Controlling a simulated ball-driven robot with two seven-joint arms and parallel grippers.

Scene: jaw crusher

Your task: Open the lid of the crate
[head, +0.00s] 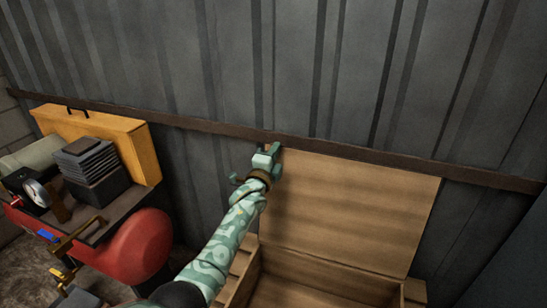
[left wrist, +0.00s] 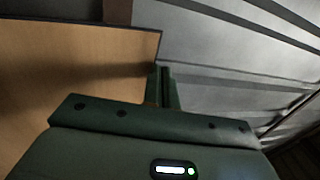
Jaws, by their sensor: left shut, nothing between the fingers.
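The wooden crate (head: 408,290) stands at the bottom of the head view, against the dark metal wall. Its lid (head: 350,205) is raised and stands roughly upright, leaning near the wall's brown rail. The crate's inside shows in front of it. My left gripper (head: 267,156) is at the lid's upper left corner, shut with nothing in it. In the left wrist view the shut fingers (left wrist: 162,85) are beside the edge of the lid (left wrist: 75,65); I cannot tell whether they touch it. My right gripper is in neither view.
To the left, a red tank (head: 138,247) sits under a dark shelf. The brown rail (head: 210,127) runs along the corrugated wall behind the lid.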

